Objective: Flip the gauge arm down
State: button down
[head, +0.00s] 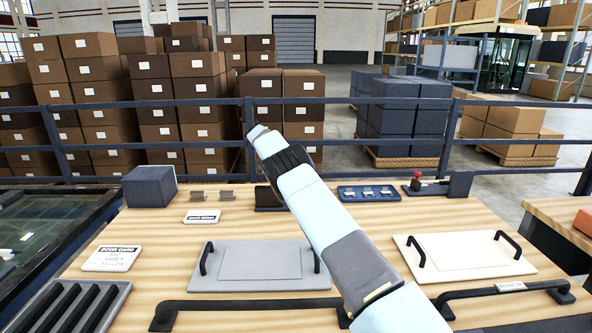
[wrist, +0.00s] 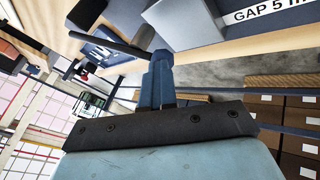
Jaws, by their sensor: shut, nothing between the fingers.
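The gauge shows in the wrist view as a grey block (wrist: 188,22) with a thin dark bar (wrist: 112,40) that looks like its arm, slanting out to the left. My gripper (wrist: 160,58) is shut and empty, with its fingertips close to the block and the end of the bar. I cannot tell whether they touch. In the head view the dark gauge base (head: 268,198) stands at the back middle of the bench, partly hidden behind my arm. My fingers are hidden there too, and the gauge arm cannot be made out.
A blue tray with small metal clips (head: 345,193) and a red-knobbed fixture (head: 416,184) stand right of the gauge. A grey block (head: 149,187) and a white label plate (head: 202,216) are to its left. Handled panels (head: 258,283) lie in front. A railing (head: 200,101) runs behind the bench.

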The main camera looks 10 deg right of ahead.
jog(key=shift+s+d+f, duration=0.1)
jog(key=shift+s+f, duration=0.05)
jog(key=shift+f, duration=0.45)
jog(key=shift+a+r, duration=0.35)
jog(key=shift+r, duration=0.05)
jog(key=v, duration=0.7)
jog(key=shift+r, duration=0.3)
jog(key=shift+d, duration=0.1)
